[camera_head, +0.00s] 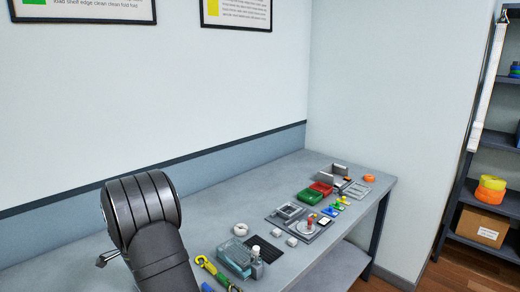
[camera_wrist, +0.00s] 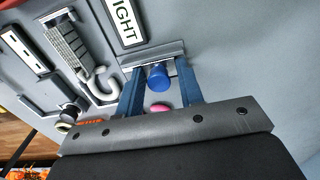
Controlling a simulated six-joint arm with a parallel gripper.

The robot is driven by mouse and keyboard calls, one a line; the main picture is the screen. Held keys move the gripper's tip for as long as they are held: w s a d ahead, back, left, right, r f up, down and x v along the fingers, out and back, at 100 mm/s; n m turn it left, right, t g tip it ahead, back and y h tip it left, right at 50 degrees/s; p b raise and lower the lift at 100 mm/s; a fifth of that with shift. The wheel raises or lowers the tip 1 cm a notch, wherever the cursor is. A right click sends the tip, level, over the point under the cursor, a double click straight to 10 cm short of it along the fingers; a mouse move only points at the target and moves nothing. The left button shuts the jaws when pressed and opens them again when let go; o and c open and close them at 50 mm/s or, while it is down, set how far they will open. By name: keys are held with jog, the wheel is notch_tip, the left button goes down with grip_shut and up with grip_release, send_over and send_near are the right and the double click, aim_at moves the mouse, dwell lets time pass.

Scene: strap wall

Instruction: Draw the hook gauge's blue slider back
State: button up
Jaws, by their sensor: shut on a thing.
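The blue slider (camera_wrist: 158,77) shows in the wrist view as a short round blue knob in front of a grey bar. My gripper (camera_wrist: 160,82) reaches up from the bottom, one finger on each side of the knob, and is shut on it. Exact contact between the fingers and the knob is hard to make out. A pale grey hook (camera_wrist: 102,88) curves just left of the gripper, beside a ridged grey strip. A small pink piece (camera_wrist: 160,108) lies between the fingers, nearer the palm. In the head view my arm hides the gripper, and I cannot make out the gauge.
A white label plate (camera_wrist: 125,20) ending in "IGHT" is above the slider. Another framed plate (camera_wrist: 22,53) and grey fittings are at left. In the head view, a grey bench (camera_head: 220,180) carries trays, bins and small parts at right; a shelf (camera_head: 485,130) stands beyond.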

jog(key=o, duration=0.6)
jog(key=shift+r, duration=3.05)
jog(key=shift+c, duration=0.4)
